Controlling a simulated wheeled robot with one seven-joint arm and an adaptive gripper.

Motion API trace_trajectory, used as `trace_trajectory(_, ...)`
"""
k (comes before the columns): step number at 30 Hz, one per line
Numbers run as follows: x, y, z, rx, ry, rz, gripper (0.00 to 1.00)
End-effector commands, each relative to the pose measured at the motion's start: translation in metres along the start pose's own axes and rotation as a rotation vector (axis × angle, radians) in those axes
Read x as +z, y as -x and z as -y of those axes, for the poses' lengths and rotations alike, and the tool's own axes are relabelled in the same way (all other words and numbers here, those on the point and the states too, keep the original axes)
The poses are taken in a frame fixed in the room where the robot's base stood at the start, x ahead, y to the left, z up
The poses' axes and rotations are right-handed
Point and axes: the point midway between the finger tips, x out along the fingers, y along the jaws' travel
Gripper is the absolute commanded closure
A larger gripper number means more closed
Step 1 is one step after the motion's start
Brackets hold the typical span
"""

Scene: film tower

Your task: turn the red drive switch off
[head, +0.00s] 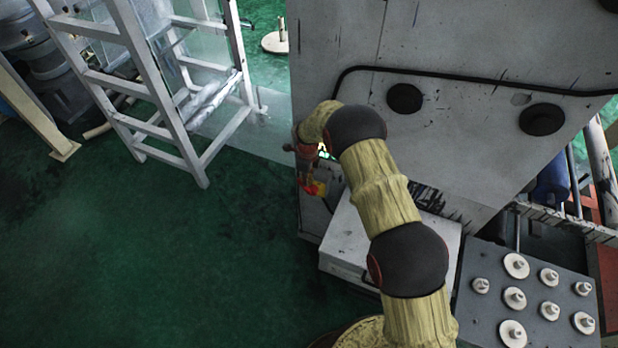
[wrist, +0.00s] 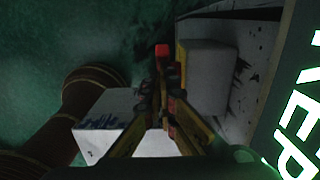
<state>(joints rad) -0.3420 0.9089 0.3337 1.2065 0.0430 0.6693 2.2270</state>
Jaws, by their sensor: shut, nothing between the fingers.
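The red drive switch (wrist: 162,50) shows in the wrist view as a small red piece in front of a yellow plate (wrist: 182,64) on a grey box (wrist: 207,78). In the head view a small red and yellow patch (head: 317,188) at the left edge of the grey machine looks like the same switch. My gripper (wrist: 161,88) is shut and empty, with its fingertips right by the red piece. I cannot tell whether they touch it. In the head view my gripper (head: 306,176) is small and partly hidden by my wrist.
The grey machine cabinet (head: 460,130) stands close to the right of my gripper. A pale box (head: 345,242) sits low at its foot. A panel with several white knobs (head: 490,305) is at lower right. A white ladder frame (head: 165,100) stands at upper left. Green floor is clear on the left.

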Motion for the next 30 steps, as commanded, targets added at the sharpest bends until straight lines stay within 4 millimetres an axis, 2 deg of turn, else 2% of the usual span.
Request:
trace_trajectory(3, 0.009, -0.005, 0.000, -0.001, 0.003, -0.065, 1.00)
trace_trajectory(18, 0.044, -0.031, 0.000, 0.000, 0.000, -0.059, 1.00)
trace_trajectory(30, 0.057, -0.046, -0.001, 0.001, 0.000, -0.060, 1.00)
